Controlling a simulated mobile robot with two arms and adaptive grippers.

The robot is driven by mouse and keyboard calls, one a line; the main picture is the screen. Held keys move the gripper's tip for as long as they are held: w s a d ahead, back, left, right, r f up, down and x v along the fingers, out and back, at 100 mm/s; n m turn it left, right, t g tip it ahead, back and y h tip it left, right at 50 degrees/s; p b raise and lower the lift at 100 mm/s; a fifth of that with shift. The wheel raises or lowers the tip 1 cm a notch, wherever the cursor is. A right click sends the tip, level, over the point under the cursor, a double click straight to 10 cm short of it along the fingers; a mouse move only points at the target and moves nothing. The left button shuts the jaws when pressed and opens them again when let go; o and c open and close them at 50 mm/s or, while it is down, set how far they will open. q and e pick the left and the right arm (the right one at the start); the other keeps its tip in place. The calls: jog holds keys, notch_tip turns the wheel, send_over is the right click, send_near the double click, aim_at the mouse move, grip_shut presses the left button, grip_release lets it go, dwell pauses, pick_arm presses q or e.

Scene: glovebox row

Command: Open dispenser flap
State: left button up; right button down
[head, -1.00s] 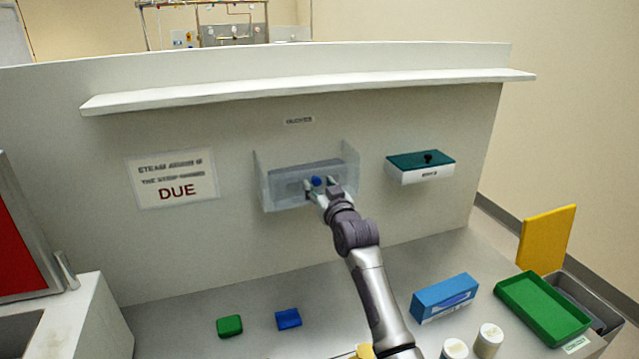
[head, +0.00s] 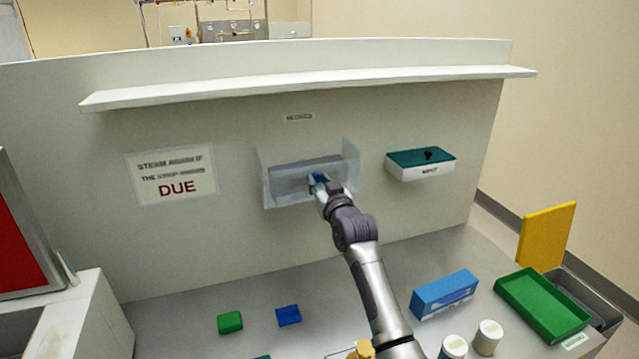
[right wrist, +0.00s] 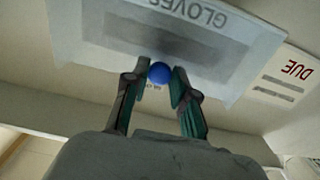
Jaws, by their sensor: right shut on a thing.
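The glove dispenser (head: 278,192) is a translucent grey box on the back wall, and its front reads GLOVES in the right wrist view (right wrist: 230,55). A round blue knob (right wrist: 160,72) sits at its front and shows partly in the head view (head: 319,177). My right gripper (head: 322,184) is at the dispenser's front, shut on the blue knob. Its two fingers (right wrist: 160,80) stand on either side of the knob. The front of the dispenser looks closed, though my gripper hides part of it. My left gripper is out of view.
A teal-lidded white box (head: 421,170) with a black knob hangs to the right. A white shelf (head: 310,88) runs above. The counter holds a green block (head: 230,322), a blue block (head: 288,315), a blue carton (head: 444,296), white jars (head: 487,337) and a green tray (head: 543,306).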

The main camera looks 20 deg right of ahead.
jog(key=s+f+t+b, duration=0.2)
jog(key=s+f+b, duration=0.3)
jog(key=f+b, duration=0.1)
jog(key=shift+t+b, duration=0.4)
jog(key=shift+b, duration=0.3)
jog(key=c, duration=1.7)
grip_release()
jog(key=shift+w, duration=0.2)
jog(key=o, duration=0.5)
jog(key=shift+w+f, duration=0.15)
jog(key=shift+w, duration=0.2)
jog(key=shift+o, duration=1.3)
jog(key=shift+s, duration=0.1)
jog(key=v, duration=1.2)
jog(key=shift+s+r, duration=0.2)
jog(key=shift+r, duration=0.05)
